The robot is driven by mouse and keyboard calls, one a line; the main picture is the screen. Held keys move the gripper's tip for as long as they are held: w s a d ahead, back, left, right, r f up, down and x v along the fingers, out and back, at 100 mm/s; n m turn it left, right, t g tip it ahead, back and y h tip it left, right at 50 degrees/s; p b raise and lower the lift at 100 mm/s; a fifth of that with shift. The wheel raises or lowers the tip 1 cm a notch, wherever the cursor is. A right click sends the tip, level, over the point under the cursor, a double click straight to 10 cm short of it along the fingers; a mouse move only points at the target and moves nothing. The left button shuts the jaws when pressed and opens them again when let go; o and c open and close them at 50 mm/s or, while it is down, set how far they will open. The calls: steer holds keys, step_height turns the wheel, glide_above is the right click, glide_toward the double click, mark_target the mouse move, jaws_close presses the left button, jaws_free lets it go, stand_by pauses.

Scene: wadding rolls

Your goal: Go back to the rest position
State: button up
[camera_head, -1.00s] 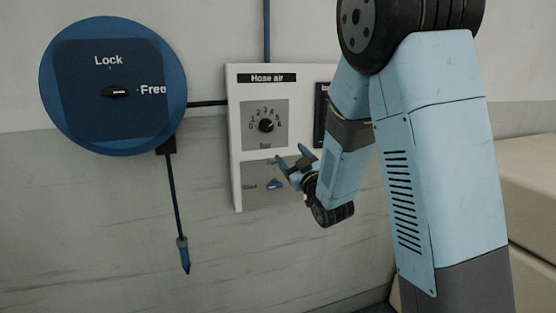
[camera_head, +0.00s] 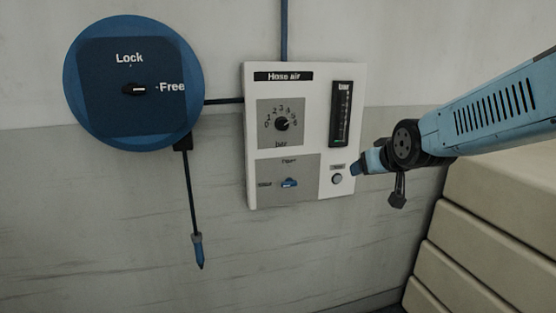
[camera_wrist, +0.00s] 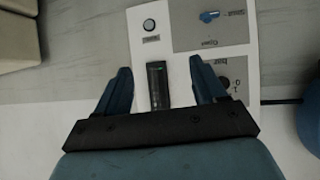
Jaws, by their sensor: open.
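My gripper (camera_head: 356,169) is beside the right edge of the white "Hose air" panel (camera_head: 333,72) in the head view. In the wrist view my gripper (camera_wrist: 160,88) has its two blue fingers spread apart with nothing between them. The panel (camera_wrist: 183,70) lies beyond the fingers there, upside down. My arm reaches in from the right edge of the head view.
The panel carries a round dial knob (camera_head: 282,124), a blue lever (camera_head: 289,183), a dark gauge (camera_head: 341,114) and a round button (camera_head: 337,179). A blue hose reel (camera_head: 133,55) hangs at left, its nozzle (camera_head: 198,251) dangling. Pale stacked blocks (camera_head: 490,220) stand at right.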

steer(key=s+d+m+g+h, duration=0.1)
steer(key=s+g, duration=0.4)
steer(key=s, duration=1.4)
steer(key=shift+s+f+m+g, duration=0.3)
steer(key=shift+s+m, duration=0.05)
steer(key=shift+m, duration=0.05)
steer(key=shift+d, duration=0.1)
